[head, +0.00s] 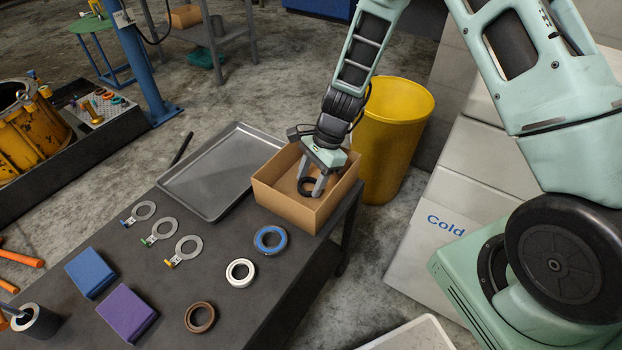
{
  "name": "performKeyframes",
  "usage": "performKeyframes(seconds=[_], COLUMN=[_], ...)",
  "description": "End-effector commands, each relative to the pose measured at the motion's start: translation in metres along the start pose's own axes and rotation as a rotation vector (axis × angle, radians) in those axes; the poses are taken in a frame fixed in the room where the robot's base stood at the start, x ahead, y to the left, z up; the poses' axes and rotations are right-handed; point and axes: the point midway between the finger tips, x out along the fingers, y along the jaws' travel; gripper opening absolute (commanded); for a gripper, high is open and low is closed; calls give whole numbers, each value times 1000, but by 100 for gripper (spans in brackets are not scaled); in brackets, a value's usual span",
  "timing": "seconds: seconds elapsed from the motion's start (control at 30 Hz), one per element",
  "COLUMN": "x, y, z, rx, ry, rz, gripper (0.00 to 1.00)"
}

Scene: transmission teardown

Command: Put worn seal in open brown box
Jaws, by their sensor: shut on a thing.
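The open brown box (284,205) stands at the far right corner of the dark table, its top open. My gripper (311,187) points down into the box, with its fingertips below the rim. It is shut on a black ring (304,186), which looks like the worn seal. The ring is inside the box's opening. I cannot tell whether it touches the box floor.
On the table (215,258) lie a blue ring (270,249), a white ring (240,282), a brown ring (200,327), several tagged grey rings, a blue block (90,272) and a purple block (126,313). A metal tray (222,172) adjoins the box; a yellow bin (392,135) stands behind it.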

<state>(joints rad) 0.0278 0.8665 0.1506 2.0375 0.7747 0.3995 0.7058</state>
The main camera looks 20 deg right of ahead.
Motion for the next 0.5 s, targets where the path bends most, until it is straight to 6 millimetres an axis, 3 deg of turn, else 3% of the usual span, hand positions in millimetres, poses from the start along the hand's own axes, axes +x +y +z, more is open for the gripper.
performKeyframes(seconds=[0.2, 0.23, 0.3, 0.5], x=[3, 3, 2, 2], y=[0, 0, 0, 0], z=[-1, -1, -1, -1], rx=[1, 0, 0, 0], ry=[0, 0, 0, 0], rz=[1, 1, 1, 1], gripper=[28, 55, 71, 71])
